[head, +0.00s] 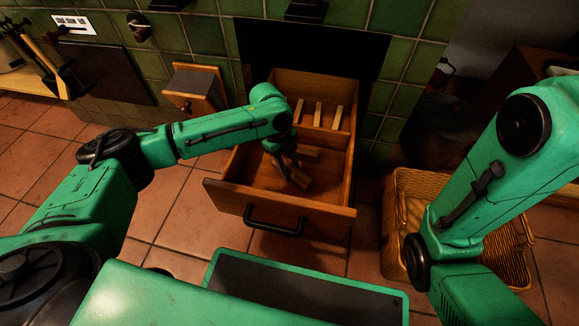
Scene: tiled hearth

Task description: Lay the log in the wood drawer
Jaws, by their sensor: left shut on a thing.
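The wood drawer (234,200) is pulled open in the middle of the head view, with a dark handle on its front. A short brown log (301,179) is inside the drawer's outline, toward the front part. My left gripper (292,170) reaches down into the drawer and is shut on the log. The fingers cover part of the log, and I cannot tell whether it touches the drawer floor. My right arm is at the right, over the basket; its gripper is not in view.
Several pale wood pieces (318,114) stand in the drawer's back part. A wicker basket (400,215) is on the floor at the right. A small wooden box (196,88) sits on the green tiled wall, left of the drawer. Tiled floor (172,205) is clear at front left.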

